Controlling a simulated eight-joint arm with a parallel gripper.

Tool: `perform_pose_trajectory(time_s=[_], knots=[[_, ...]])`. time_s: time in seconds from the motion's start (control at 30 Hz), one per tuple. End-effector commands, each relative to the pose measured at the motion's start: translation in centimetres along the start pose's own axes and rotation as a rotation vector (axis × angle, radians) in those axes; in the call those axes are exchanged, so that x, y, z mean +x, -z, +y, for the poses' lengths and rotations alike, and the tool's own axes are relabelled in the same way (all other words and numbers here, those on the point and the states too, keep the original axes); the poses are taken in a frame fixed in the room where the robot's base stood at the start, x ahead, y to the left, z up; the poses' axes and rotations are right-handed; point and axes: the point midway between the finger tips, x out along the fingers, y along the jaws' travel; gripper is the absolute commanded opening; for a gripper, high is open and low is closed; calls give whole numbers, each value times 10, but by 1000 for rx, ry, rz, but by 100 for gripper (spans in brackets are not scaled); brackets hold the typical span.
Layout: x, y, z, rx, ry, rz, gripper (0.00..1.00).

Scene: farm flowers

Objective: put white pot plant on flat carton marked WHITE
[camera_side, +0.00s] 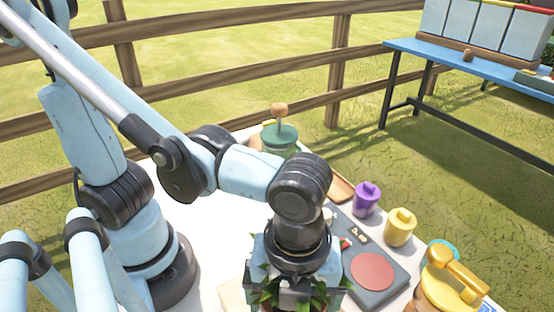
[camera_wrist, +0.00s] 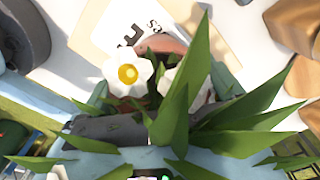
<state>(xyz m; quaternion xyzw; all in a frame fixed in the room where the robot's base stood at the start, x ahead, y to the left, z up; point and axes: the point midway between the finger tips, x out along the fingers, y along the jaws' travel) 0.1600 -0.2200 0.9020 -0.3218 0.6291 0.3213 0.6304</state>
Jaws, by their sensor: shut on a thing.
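My gripper (camera_side: 295,287) points down at the front of the white table and is shut on a potted plant. Green leaves (camera_side: 268,293) stick out around the fingers. In the wrist view the plant has long green leaves (camera_wrist: 245,112), a white flower with a yellow centre (camera_wrist: 129,73) and a reddish-brown pot (camera_wrist: 172,44), mostly hidden by leaves. A flat pale carton (camera_wrist: 112,22) with black print lies beyond the pot; its lettering is partly covered and I cannot read it. A beige edge of a carton (camera_side: 233,295) shows left of the gripper in the side view.
Right of the gripper are a dark scale-like device with a red disc (camera_side: 372,271), a purple jar (camera_side: 366,199), a yellow jar (camera_side: 400,227) and a golden-lidded jar (camera_side: 447,285). A green-lidded jar (camera_side: 280,136) stands behind my arm. White tabletop (camera_side: 205,215) is bare on the left.

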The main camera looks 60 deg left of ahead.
Motion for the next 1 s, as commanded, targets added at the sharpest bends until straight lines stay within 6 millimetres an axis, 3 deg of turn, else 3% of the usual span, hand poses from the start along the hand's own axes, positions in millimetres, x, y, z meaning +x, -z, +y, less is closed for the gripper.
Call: perform_pose_trajectory(time_s=[0.23,0.27,0.67,1.0], knots=[[3,0,0,0,0,0,47],[3,0,0,0,0,0,99],[-4,0,0,0,0,0,100],[-46,0,0,0,0,0,100]])
